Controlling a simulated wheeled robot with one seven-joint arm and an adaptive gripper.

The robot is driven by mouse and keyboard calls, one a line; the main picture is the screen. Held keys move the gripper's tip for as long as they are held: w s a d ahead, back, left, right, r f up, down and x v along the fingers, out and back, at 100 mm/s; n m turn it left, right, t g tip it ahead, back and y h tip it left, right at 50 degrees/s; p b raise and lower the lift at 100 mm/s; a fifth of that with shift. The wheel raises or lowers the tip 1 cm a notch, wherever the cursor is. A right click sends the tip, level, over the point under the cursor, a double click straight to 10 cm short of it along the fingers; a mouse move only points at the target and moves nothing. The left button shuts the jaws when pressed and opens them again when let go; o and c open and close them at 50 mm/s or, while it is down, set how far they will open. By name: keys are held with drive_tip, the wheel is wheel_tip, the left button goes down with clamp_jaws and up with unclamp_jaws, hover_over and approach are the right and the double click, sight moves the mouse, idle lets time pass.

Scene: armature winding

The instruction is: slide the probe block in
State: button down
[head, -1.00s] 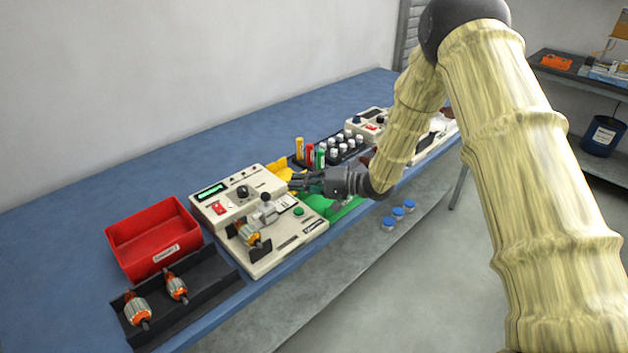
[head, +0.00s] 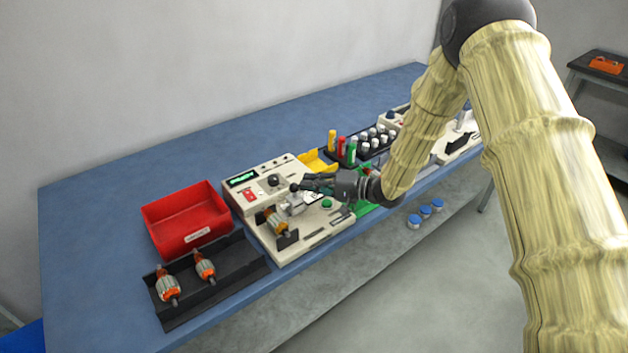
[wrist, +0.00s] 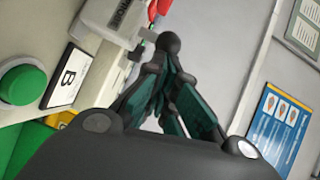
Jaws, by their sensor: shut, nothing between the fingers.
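The cream tester (head: 275,180) stands on the blue bench with an armature (head: 276,222) lying in its cradle. The grey probe block (head: 293,205) with a dark ball knob (head: 295,188) sits on the tester beside the armature. My gripper (head: 306,185) is shut and empty, with its fingertips at the knob from the right. In the wrist view the closed fingers (wrist: 165,75) point at the dark knob (wrist: 168,43) and overlap it; contact is likely, but I cannot be sure. Part of the block is hidden behind my fingers.
A red bin (head: 188,222) and a black tray (head: 215,285) with two armatures stand left of the tester. A yellow bin (head: 318,162), a green bin (head: 368,200) and a rack of markers and bottles (head: 358,150) stand right. A green button (head: 327,203) is close below my gripper.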

drive_tip(key=s+a, duration=0.2)
drive_tip(key=shift+a, duration=0.3)
drive_tip(key=shift+w+d+r, duration=0.1)
drive_tip(key=shift+d, duration=0.05)
approach(302, 198)
wheel_tip(302, 198, up, 5)
drive_tip(key=w+d, duration=0.2)
drive_tip(key=shift+b+v, duration=0.45)
drive_tip(key=shift+v, duration=0.4)
drive_tip(key=shift+w+d, duration=0.1)
drive_tip(key=shift+w, duration=0.05)
